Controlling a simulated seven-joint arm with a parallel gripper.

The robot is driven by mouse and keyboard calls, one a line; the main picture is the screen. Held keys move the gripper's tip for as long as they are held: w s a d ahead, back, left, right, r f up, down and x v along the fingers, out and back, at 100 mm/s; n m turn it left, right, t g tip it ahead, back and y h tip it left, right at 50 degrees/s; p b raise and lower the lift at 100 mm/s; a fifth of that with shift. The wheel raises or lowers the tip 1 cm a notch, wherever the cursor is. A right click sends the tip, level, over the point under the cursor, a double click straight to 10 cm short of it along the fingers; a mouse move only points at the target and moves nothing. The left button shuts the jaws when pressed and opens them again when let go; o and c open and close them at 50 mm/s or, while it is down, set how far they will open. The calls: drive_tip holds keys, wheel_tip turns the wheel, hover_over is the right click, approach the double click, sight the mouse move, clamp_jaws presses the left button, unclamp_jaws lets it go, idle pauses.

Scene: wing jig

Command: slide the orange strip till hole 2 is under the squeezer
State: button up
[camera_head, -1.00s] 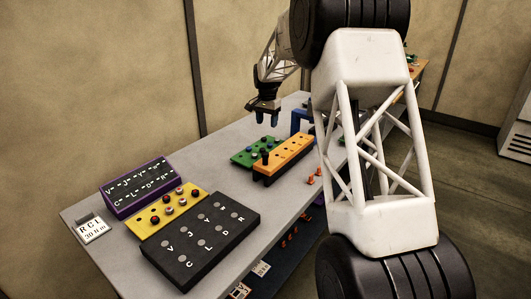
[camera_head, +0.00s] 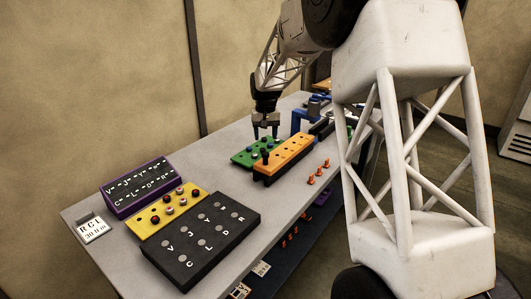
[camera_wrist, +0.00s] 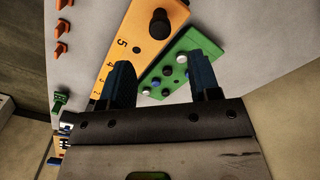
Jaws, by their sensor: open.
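The orange strip (camera_head: 287,158) lies on the grey bench with a row of dark holes and a black knob (camera_head: 265,156) at its near left end. In the wrist view the orange strip (camera_wrist: 138,33) shows the printed numbers 5 and 4. My gripper (camera_head: 266,135) is open and empty, above the green block behind the strip. In the wrist view my gripper (camera_wrist: 163,85) has its left finger overlapping the strip's edge and its right finger beside the green block. A blue frame (camera_head: 296,121), possibly the squeezer, stands behind the strip's far end, partly hidden by my arm.
A green block (camera_head: 243,157) with several round pegs sits beside the strip. Small orange pieces (camera_head: 318,172) stand along the bench's right edge. Black (camera_head: 205,240), yellow (camera_head: 160,220) and purple (camera_head: 140,188) panels fill the near end. Bench left of the green block is clear.

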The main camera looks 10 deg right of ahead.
sight(266, 153)
drive_tip(key=shift+f, duration=0.2)
drive_tip(key=shift+f, duration=3.7)
drive_tip(key=shift+c, duration=0.5)
clamp_jaws()
